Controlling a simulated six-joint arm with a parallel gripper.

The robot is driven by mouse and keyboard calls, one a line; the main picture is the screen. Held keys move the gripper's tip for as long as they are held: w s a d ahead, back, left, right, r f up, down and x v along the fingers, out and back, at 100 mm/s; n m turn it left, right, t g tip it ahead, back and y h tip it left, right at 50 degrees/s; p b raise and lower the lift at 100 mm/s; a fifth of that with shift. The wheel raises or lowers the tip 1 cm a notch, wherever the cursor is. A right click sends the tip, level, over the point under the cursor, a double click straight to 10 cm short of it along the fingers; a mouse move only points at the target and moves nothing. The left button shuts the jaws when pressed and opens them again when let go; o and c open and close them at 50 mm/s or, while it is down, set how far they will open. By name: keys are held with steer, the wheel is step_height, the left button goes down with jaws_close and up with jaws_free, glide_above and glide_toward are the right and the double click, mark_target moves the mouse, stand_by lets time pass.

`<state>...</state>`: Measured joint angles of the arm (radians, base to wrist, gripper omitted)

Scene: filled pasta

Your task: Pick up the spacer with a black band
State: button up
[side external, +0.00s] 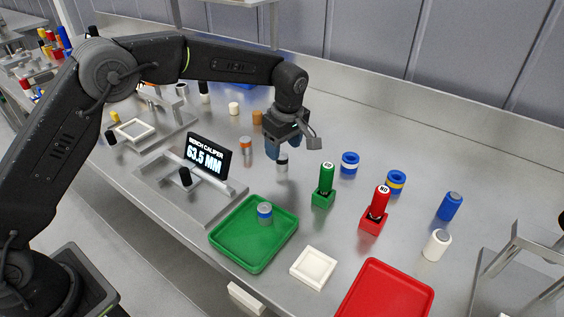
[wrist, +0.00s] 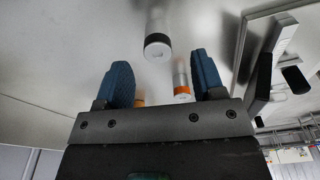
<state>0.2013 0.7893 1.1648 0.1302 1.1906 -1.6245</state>
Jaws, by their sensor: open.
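The spacer with a black band (side external: 282,165) stands upright on the steel bench, a pale cylinder, just below my gripper (side external: 281,147). Its upper part is partly hidden by the gripper in the side view. In the wrist view the spacer (wrist: 157,43) shows its black band and pale end, beyond and roughly between the two blue fingers of my gripper (wrist: 162,75). The fingers are apart with nothing held between them. A grey spacer with an orange band (side external: 246,145) stands to the left; it also shows in the wrist view (wrist: 181,88), near the right finger.
A bench caliper (side external: 210,204) reading 63.5 MM stands to the left. A green tray (side external: 240,258) holds a blue-banded spacer (side external: 265,212). A red tray (side external: 388,290) lies in front.

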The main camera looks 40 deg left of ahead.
mark_target(282, 156)
steer(key=shift+w+a+f, duration=0.15)
steer(key=shift+a+f, duration=0.05)
steer(key=shift+f, duration=1.1)
steer(key=shift+w+a+f, duration=0.1)
steer(key=shift+a+f, duration=0.05)
steer(key=shift+f, duration=1.15)
steer(key=c, duration=1)
